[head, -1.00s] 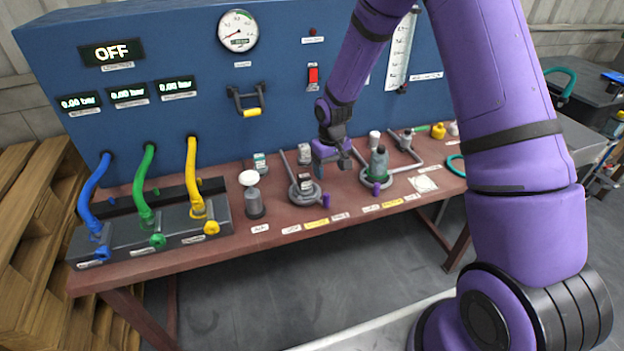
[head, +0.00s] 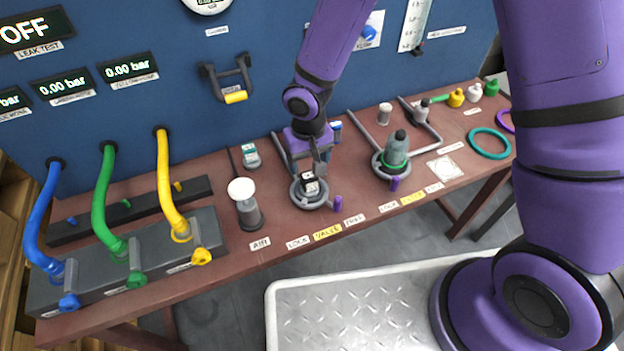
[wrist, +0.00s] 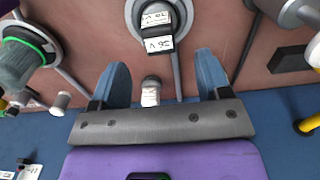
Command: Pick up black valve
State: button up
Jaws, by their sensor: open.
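The black valve (head: 310,185), with white labels, stands in a round grey lock fixture (head: 298,203) with a purple handle on the brown bench. It also shows at the top of the wrist view (wrist: 158,42), inside the grey ring. My gripper (head: 318,168) is just above and behind the valve in the head view, partly covering it. In the wrist view my gripper (wrist: 160,68) has its two blue fingers wide apart, with nothing held. The valve lies beyond the fingertips. A small white-labelled part (wrist: 151,92) on the bench shows between the fingers.
A second fixture to the right holds a grey-green valve (head: 396,150) with a green ring. A white-capped cylinder (head: 247,205) stands to the left. Blue, green and yellow hoses (head: 165,185) are further left. The blue panel (head: 270,110) rises behind the bench. A teal ring (head: 489,143) lies at right.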

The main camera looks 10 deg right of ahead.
aim_at(309, 175)
jog(key=shift+w+d+f, duration=0.1)
jog(key=shift+f, duration=3.95)
jog(key=shift+c, duration=0.2)
jog(key=c, duration=1.2)
jog(key=shift+o, duration=0.2)
jog(key=shift+r, duration=0.1)
